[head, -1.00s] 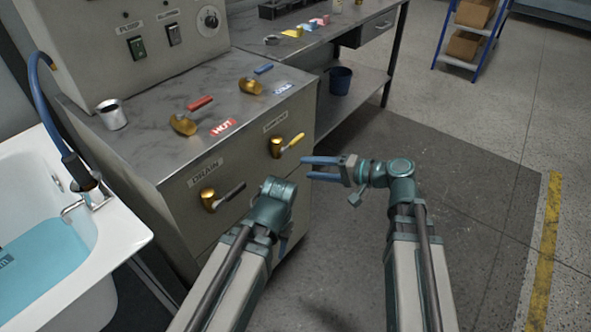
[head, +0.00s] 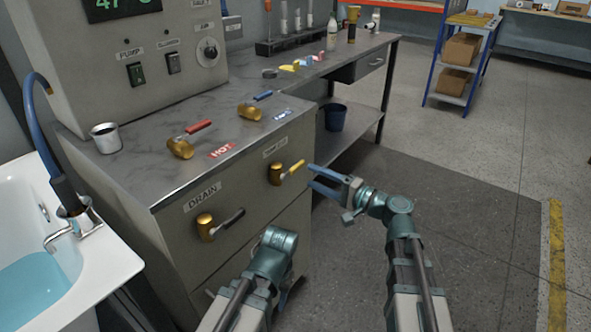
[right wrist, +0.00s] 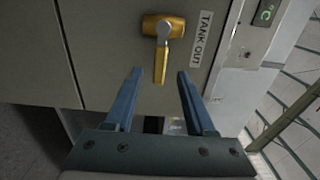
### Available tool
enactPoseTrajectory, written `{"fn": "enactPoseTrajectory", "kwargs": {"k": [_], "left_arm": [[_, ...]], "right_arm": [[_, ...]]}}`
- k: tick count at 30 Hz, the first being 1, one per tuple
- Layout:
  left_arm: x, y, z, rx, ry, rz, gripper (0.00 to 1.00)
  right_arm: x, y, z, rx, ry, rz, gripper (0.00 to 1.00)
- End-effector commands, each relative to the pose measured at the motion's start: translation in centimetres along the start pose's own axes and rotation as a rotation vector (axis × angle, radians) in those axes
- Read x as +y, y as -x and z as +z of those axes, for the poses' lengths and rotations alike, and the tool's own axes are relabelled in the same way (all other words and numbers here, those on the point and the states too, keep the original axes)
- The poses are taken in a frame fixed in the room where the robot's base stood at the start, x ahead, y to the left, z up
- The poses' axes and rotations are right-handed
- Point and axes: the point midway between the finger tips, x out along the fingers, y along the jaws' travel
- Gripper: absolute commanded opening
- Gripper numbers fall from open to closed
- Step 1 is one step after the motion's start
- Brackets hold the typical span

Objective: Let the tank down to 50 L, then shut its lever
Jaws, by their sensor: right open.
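The tank lever is a brass valve (head: 275,173) with a yellow handle (head: 293,169) on the cabinet front. The handle lies sideways along the panel, pointing right. In the right wrist view the valve (right wrist: 163,28) sits beside a "TANK OUT" label (right wrist: 202,40), and the handle end (right wrist: 160,66) appears between my fingertips. My right gripper (head: 311,175) is open and empty, just right of the handle; contact is not clear. In the wrist view its two blue fingers (right wrist: 160,75) are spread. My left wrist shows low in the head view, its jaws hidden. No tank level reading is legible.
A black-handled DRAIN valve (head: 206,228) is lower left on the front. Red HOT (head: 182,148) and blue COLD (head: 250,111) valves and a metal cup (head: 106,138) are on top. The bathtub (head: 95,262) holds water at left. Floor to the right is clear.

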Motion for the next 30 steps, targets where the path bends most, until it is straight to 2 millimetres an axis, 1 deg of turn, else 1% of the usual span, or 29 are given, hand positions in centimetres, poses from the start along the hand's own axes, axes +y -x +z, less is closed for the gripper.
{"fn": "enactPoseTrajectory", "kwargs": {"k": [1, 6, 12, 18, 25, 26, 30], "left_arm": [[0.0, 0.0, 0.0, 0.000, 0.000, 0.000, 0.50], [0.0, 0.0, 0.0, 0.000, 0.000, 0.000, 0.50], [0.0, 0.0, 0.0, 0.000, 0.000, 0.000, 0.50], [0.0, 0.0, 0.0, 0.000, 0.000, 0.000, 0.50], [0.0, 0.0, 0.0, 0.000, 0.000, 0.000, 0.50], [0.0, 0.0, 0.0, 0.000, 0.000, 0.000, 0.50], [0.0, 0.0, 0.0, 0.000, 0.000, 0.000, 0.50]], "right_arm": [[0.0, -1.3, -0.1, -0.003, 0.000, 0.000, 0.55], [0.0, -4.3, -0.1, -0.003, 0.000, 0.000, 0.55], [0.0, -6.5, -0.1, -0.001, 0.000, 0.000, 0.55], [0.0, -7.2, 0.0, 0.000, 0.000, 0.000, 0.55], [0.0, -7.2, 0.0, 0.000, 0.000, 0.000, 0.55], [0.0, -7.2, 0.0, 0.000, 0.000, 0.000, 0.53], [0.0, -7.2, 0.0, 0.000, 0.000, 0.000, 0.28]]}}
